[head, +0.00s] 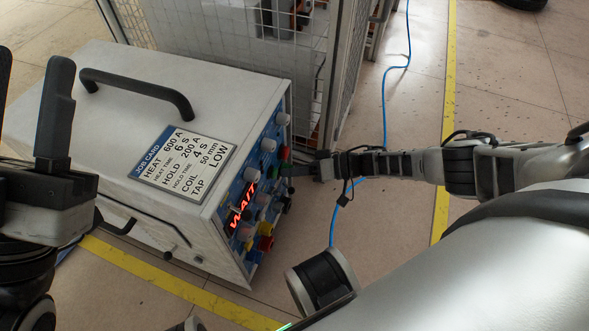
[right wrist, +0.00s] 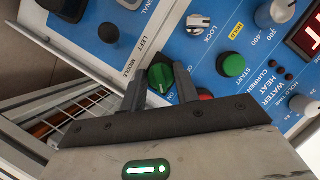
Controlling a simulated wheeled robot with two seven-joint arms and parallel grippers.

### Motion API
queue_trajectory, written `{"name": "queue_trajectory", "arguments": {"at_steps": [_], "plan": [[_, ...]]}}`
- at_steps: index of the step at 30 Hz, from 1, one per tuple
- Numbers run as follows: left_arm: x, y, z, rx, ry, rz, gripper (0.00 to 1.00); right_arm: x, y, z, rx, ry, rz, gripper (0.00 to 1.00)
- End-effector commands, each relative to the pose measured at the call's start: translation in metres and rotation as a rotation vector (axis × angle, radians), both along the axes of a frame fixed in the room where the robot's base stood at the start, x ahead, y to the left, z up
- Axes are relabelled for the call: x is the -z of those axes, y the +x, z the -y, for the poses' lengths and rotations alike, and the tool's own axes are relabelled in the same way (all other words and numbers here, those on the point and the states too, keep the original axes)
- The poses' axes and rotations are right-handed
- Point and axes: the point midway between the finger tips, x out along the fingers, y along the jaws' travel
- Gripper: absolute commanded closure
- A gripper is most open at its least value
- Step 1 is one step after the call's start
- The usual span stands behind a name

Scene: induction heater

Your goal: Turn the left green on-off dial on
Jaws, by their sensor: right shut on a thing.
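A green dial (right wrist: 158,78) with a pale pointer mark is on the blue control panel (right wrist: 185,62) of the heater. My right gripper (right wrist: 162,86) is shut on this dial, one finger on each side of it. In the head view the right gripper (head: 303,168) reaches the panel from the right, and the dial is hard to make out there. My left gripper (head: 30,100) is at the left edge of the head view, its fingers apart and nothing seen between them.
The white heater box (head: 110,85) has a black top handle (head: 140,92) and a job card (head: 180,160). A red display (head: 242,205) reads WAIT. A green start button (right wrist: 233,65) and a red button (right wrist: 205,95) are close to my right fingers. A mesh fence (head: 310,70) stands behind.

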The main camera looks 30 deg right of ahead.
Motion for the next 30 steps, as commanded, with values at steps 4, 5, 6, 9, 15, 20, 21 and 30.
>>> {"name": "queue_trajectory", "arguments": {"at_steps": [4, 5, 6, 9, 15, 20, 21, 30], "plan": [[0.000, 0.000, 0.000, 0.000, 0.000, 0.000, 0.64, 0.001, -0.001, 0.000, 0.000, 0.000, -0.002, 0.48], [0.000, 0.000, 0.000, 0.000, 0.000, 0.000, 0.64, 0.001, -0.001, 0.000, 0.000, -0.001, -0.002, 0.48], [0.000, 0.000, 0.000, 0.000, 0.000, 0.000, 0.64, 0.001, -0.001, 0.000, 0.000, -0.001, -0.002, 0.48], [0.000, 0.000, 0.000, 0.000, 0.000, 0.000, 0.64, 0.000, 0.000, 0.000, 0.000, -0.001, -0.002, 0.48], [-0.002, 0.001, 0.000, 0.006, -0.004, -0.015, 0.64, -0.003, -0.005, 0.008, 0.002, -0.002, -0.001, 0.48], [0.015, 0.011, -0.003, 0.003, -0.030, -0.172, 0.64, -0.012, -0.019, 0.032, 0.003, -0.004, -0.003, 0.48], [0.018, 0.012, -0.003, 0.006, -0.040, -0.209, 0.64, -0.014, -0.024, 0.039, 0.003, -0.004, -0.003, 0.48], [0.040, 0.018, -0.003, 0.025, -0.088, -0.419, 0.64, -0.032, -0.061, 0.098, 0.002, -0.004, -0.003, 0.48]]}}
